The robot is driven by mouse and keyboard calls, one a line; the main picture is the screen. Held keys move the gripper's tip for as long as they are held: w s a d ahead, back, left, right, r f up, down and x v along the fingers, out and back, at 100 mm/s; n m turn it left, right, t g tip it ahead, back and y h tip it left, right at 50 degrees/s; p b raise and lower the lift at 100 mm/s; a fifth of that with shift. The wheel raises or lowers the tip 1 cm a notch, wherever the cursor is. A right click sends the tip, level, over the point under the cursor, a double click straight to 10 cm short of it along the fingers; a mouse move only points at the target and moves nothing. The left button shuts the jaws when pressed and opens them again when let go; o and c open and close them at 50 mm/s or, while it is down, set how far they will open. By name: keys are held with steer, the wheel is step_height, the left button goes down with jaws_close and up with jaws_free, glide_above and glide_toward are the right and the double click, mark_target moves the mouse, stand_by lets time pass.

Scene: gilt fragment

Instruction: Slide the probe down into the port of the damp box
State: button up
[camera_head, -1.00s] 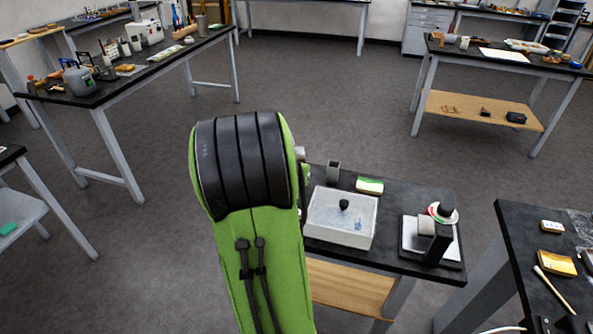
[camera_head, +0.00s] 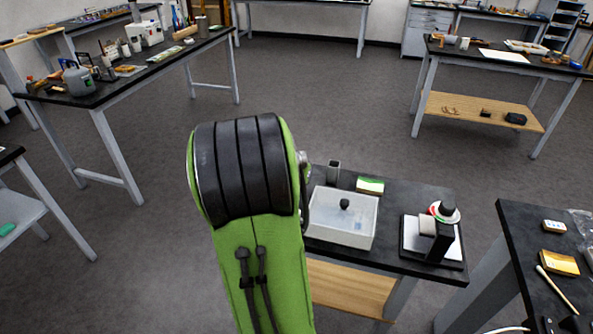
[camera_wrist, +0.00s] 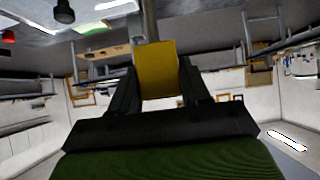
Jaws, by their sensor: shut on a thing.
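The damp box (camera_head: 326,236) is a pale, see-through box with a black knob-like fitting (camera_head: 344,203) on its lid, on a small dark-topped bench. In the wrist view, my gripper (camera_wrist: 156,84) is shut on the yellow block-shaped handle of the probe (camera_wrist: 155,70). A grey rod runs from the handle to the picture's top edge, where its tip is out of sight. A black round piece at the upper left of the wrist view may be the same fitting. My arm hides the gripper and probe in the head view. I cannot make out the port or whether the rod touches it.
Another bench (camera_head: 520,235) with small items is at the far right. Open floor lies behind.

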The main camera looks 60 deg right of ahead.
steer(key=shift+f+b, duration=5.05)
steer(key=shift+b, duration=0.2)
steer(key=o, duration=1.1)
steer(key=p+v, duration=0.3)
steer(key=v, duration=1.3)
steer(key=shift+p, duration=0.3)
